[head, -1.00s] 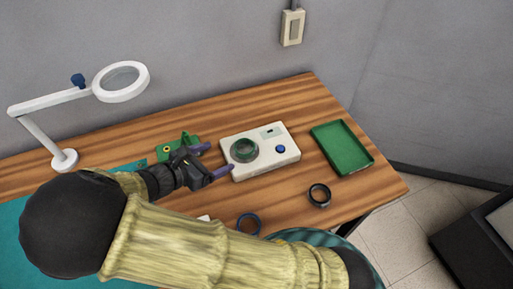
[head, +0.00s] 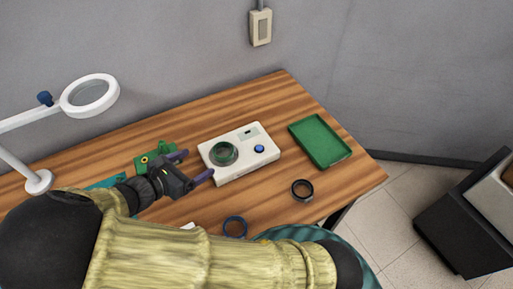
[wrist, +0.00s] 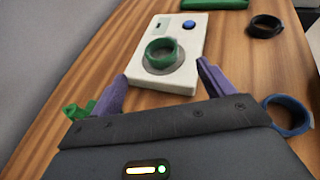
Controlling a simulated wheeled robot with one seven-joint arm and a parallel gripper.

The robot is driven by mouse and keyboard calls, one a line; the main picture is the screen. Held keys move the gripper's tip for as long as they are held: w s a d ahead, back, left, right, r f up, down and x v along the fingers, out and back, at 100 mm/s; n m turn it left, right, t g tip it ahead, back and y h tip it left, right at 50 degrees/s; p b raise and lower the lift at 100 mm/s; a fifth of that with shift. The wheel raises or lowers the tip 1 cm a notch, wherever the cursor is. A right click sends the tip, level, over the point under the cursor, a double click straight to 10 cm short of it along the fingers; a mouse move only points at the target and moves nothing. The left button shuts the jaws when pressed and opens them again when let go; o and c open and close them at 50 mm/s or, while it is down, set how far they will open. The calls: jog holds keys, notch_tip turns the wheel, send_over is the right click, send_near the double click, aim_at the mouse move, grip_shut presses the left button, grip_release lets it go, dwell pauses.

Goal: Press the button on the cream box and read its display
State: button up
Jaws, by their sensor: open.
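The cream box (head: 238,166) lies on the wooden table, with a blue button (head: 259,149) and a small display (head: 248,132) on its top. I cannot read the display at this size. A green ring (head: 224,153) sits on the box's round grey pad. In the wrist view the box (wrist: 182,74) is ahead of my fingers, with the blue button (wrist: 189,24) beyond the green ring (wrist: 160,54). My gripper (head: 194,166) is open, with purple fingers apart and nothing between them. It is left of the box in the head view.
A green tray (head: 320,141) lies right of the box. A black ring (head: 302,190) and a blue ring (head: 235,227) lie nearer the front edge. A green part (head: 154,157) is behind my gripper. A white magnifier lamp (head: 90,96) stands at the left.

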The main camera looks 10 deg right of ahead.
dwell(0.4)
grip_shut()
dwell(1.6)
